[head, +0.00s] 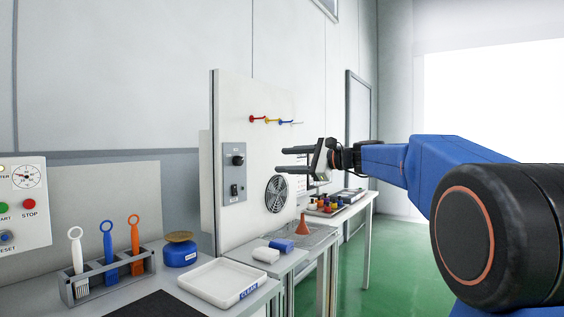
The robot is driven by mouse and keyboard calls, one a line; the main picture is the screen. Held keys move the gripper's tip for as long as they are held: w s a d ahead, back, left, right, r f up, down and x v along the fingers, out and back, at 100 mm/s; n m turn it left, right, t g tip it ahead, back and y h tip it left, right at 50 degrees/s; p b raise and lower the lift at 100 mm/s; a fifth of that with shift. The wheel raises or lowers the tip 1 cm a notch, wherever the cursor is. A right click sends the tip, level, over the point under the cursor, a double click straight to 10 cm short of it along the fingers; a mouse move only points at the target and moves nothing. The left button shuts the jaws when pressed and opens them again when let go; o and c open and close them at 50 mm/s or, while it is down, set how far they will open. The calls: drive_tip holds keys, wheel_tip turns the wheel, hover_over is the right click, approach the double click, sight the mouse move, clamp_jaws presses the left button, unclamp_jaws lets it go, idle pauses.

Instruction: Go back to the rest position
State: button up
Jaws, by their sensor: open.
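My gripper (296,159) is at the end of my blue arm, which reaches in from the right. Its two dark fingers point left and are apart, with nothing between them. It is in the air in front of the upright white panel (240,110), above and apart from the bench tops. The fan grille (277,194) on the panel shows below and left of the fingers.
A rack (66,291) with several brushes, a blue container (180,254) and a white tray (222,284) stand at front left. An orange-red funnel (303,225) and small coloured items (328,205) lie further back. Coloured hooks (271,120) project from the panel. Green floor (410,270) is clear.

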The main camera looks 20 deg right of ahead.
idle(0.4)
drive_tip(key=s+a+f+n+g+h, duration=0.25)
drive_tip(key=s+a+f+n, duration=0.2)
drive_tip(key=s+f, duration=0.55)
drive_tip(key=s+a+f+n+g+h, duration=0.2)
drive_tip(key=s+a+f+n+g, duration=0.3)
drive_tip(key=s+f, duration=0.55)
drive_tip(key=s+d+f+n+h, duration=0.1)
drive_tip(key=s+f+n+h, duration=0.1)
drive_tip(key=s+f, duration=0.5)
drive_tip(key=s+d+f+n+g+h, duration=0.1)
drive_tip(key=s+f+n, duration=0.3)
drive_tip(key=s+f, duration=0.4)
drive_tip(key=s+d+f+n+h, duration=0.2)
drive_tip(key=s+f+n+h, duration=0.1)
drive_tip(key=s+f, duration=0.4)
drive_tip(key=shift+s+d+f, duration=0.25)
drive_tip(key=shift+d+f, duration=0.15)
drive_tip(key=shift+f, duration=0.05)
